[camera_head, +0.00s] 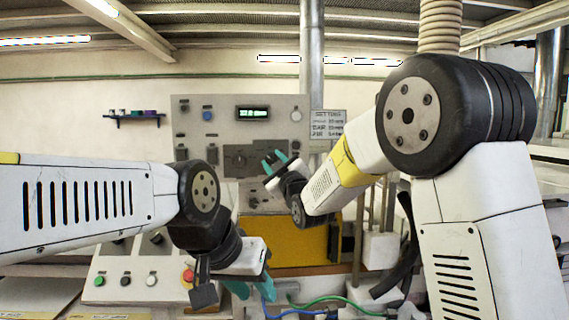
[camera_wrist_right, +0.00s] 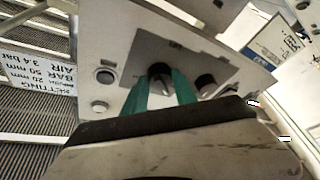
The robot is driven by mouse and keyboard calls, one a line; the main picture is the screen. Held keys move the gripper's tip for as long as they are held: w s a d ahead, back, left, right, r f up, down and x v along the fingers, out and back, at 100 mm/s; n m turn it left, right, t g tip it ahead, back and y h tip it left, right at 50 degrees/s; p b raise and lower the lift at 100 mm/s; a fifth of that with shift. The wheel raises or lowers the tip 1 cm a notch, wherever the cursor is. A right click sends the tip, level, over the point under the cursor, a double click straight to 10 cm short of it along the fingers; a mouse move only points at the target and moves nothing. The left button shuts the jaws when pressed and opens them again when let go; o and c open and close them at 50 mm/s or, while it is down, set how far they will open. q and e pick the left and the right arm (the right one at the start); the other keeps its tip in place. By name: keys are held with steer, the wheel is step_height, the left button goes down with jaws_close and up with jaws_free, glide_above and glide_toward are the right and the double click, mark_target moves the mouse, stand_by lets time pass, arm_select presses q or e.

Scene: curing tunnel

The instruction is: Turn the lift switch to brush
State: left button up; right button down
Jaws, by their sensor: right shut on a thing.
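The grey control panel (camera_head: 222,107) stands upright at the back, with a dark plate (camera_head: 238,158) that carries black rotary knobs. My right gripper (camera_head: 273,162) is at the panel, to the right of the middle of this plate. In the right wrist view its teal fingers (camera_wrist_right: 160,84) are shut on a black rotary knob (camera_wrist_right: 160,70) with a light pointer mark. A second black knob (camera_wrist_right: 205,84) sits to its right, outside the fingers.
A green-lit display (camera_head: 253,114) is on the panel's upper part. A settings sign (camera_head: 328,126) hangs at its right. A lower console has a red button (camera_head: 188,276) beside my left gripper.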

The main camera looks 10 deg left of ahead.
steer(key=shift+n+g, duration=0.3)
steer(key=shift+n, duration=0.4)
steer(key=shift+f, duration=0.1)
steer(key=c, duration=1)
jaws_free()
steer(key=v, duration=0.7)
steer(key=shift+s+d, duration=0.25)
steer(key=shift+s, duration=0.05)
steer(key=shift+d, duration=0.1)
